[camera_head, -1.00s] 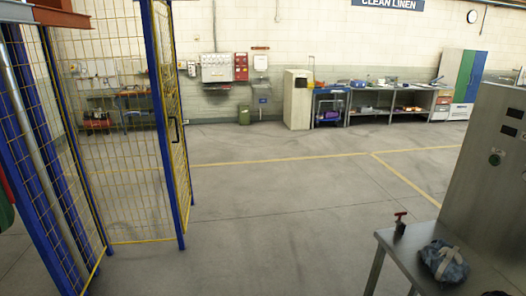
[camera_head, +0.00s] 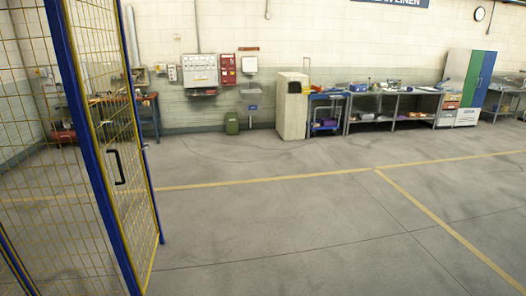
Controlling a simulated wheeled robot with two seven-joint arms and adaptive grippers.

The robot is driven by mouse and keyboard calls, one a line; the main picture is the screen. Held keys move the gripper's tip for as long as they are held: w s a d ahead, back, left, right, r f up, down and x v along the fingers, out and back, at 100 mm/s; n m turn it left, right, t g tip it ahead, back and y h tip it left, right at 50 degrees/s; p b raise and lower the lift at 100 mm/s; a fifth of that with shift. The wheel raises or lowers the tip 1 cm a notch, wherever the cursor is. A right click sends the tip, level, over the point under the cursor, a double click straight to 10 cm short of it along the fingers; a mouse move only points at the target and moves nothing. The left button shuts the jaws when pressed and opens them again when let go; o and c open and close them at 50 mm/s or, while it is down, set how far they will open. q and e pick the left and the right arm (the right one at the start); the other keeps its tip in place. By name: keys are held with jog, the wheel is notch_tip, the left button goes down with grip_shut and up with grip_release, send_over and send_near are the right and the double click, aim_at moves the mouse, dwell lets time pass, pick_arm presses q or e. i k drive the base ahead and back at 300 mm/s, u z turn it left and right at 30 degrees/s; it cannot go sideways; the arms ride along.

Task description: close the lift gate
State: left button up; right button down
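The lift gate (camera_head: 124,125) is a yellow mesh panel in a blue frame at the left of the head view. It is seen nearly edge-on and stands swung out from a blue post (camera_head: 88,150), pointing away from me. A black handle (camera_head: 117,167) sits on it at about mid-height. The mesh side of the lift cage (camera_head: 35,150) fills the far left. Neither of my grippers is in view.
Open concrete floor (camera_head: 280,220) with yellow lines lies ahead and to the right.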

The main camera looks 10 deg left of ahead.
aim_at(64, 4)
jog(key=u, duration=0.15)
jog(key=i, duration=2.05)
jog(key=u, duration=0.9)
jog(key=i, duration=1.95)
jog(key=u, duration=0.9)
